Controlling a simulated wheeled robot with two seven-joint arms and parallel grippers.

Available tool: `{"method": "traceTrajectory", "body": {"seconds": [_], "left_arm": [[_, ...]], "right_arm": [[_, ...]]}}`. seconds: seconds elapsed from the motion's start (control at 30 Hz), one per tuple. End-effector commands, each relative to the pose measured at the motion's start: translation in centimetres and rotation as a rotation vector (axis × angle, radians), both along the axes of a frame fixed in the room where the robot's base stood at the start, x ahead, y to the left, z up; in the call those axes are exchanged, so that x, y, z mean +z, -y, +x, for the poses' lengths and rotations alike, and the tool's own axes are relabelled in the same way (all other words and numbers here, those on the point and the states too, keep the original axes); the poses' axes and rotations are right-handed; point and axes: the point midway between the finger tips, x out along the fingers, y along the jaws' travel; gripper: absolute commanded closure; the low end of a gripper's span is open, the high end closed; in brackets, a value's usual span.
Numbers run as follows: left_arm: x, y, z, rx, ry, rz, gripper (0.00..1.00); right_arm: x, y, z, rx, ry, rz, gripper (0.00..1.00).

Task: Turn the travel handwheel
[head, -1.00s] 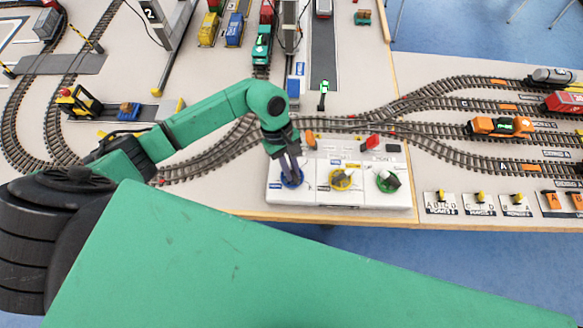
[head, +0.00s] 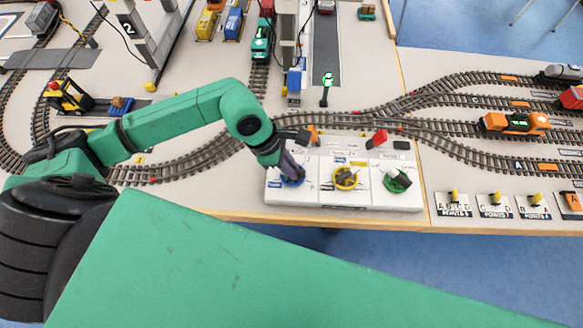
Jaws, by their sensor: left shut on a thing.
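A white control panel (head: 318,197) sits at the table's front edge with three handwheels in a row: a blue handwheel (head: 299,182) at left, a yellow one (head: 350,179) in the middle and a green one (head: 398,181) at right. The panel lettering is too small to read, so I cannot tell which is labelled travel. My left gripper (head: 291,175) points down and is shut on the blue handwheel, hiding part of it. My right gripper is not in view.
Crane uprights (head: 292,50) stand farther back. Points switches (head: 454,203) lie right of the panel.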

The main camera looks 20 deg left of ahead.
Motion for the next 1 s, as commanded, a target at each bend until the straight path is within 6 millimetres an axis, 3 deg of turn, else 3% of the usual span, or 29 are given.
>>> {"method": "traceTrajectory", "body": {"seconds": [0.4, 1.0], "left_arm": [[0.0, 0.1, 0.0, 0.27, 0.005, -0.003, 1.0], [0.2, 0.1, 0.1, 0.34, 0.005, -0.003, 1.0]], "right_arm": [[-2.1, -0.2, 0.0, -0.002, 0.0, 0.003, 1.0], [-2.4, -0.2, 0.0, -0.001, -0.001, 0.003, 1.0]]}}
